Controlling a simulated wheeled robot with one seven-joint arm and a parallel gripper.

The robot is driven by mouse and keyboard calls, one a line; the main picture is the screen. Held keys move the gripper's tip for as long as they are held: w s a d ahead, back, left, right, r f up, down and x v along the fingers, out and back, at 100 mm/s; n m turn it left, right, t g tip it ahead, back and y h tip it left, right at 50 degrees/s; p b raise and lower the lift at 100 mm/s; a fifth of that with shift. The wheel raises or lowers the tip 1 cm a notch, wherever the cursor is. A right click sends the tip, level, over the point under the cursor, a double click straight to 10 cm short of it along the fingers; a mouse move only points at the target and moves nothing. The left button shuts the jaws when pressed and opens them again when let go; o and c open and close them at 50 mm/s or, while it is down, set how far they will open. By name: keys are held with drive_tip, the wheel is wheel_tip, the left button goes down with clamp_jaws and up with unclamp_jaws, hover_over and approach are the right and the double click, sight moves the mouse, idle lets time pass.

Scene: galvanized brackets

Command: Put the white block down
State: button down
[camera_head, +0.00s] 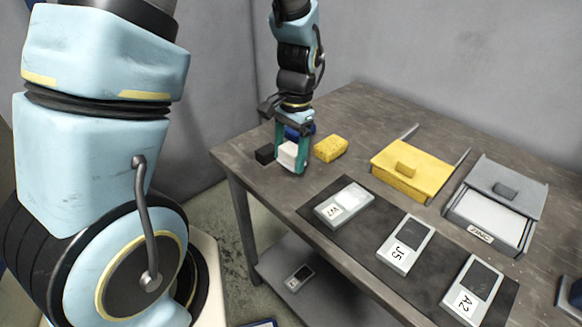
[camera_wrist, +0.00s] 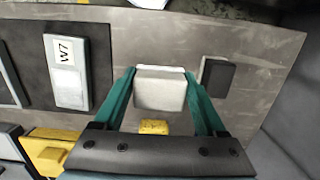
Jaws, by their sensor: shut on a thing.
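The white block (camera_head: 287,153) is between the teal fingers of my gripper (camera_head: 289,164), near the table's far-left corner in the head view. In the wrist view the pale block (camera_wrist: 160,92) fills the gap between the two fingers of my gripper (camera_wrist: 163,72), which is shut on it. The block is at or close above the tabletop; I cannot tell whether it touches. In the head view a finger hides part of it.
A black block (camera_head: 265,154) stands close to the left, and a yellow sponge (camera_head: 331,148) to the right. A dark mat (camera_head: 376,238) carries grey boxes labelled W7 (camera_head: 344,205), J5 (camera_head: 406,244) and A2 (camera_head: 472,290). Yellow (camera_head: 410,172) and grey (camera_head: 492,215) cases lie farther right.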

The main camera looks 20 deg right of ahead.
sight(289, 181)
drive_tip(key=shift+f+p, duration=0.5)
drive_tip(key=shift+f, duration=1.95)
drive_tip(key=shift+f, duration=0.2)
unclamp_jaws()
drive_tip(key=shift+r, duration=0.1)
drive_tip(key=r+b, duration=0.1)
drive_tip(key=r, duration=0.3)
drive_tip(key=r+b, duration=0.1)
drive_tip(key=r, duration=0.3)
drive_tip(key=d+r+b, duration=0.1)
drive_tip(key=r, duration=0.3)
drive_tip(key=shift+w+d+r, duration=0.1)
drive_tip(key=shift+w, duration=0.25)
drive_tip(key=a+n+t+h, duration=0.1)
drive_tip(key=a+n, duration=1)
drive_tip(key=a, duration=1.2)
drive_tip(key=shift+s+t, duration=0.2)
drive_tip(key=shift+t, duration=0.4)
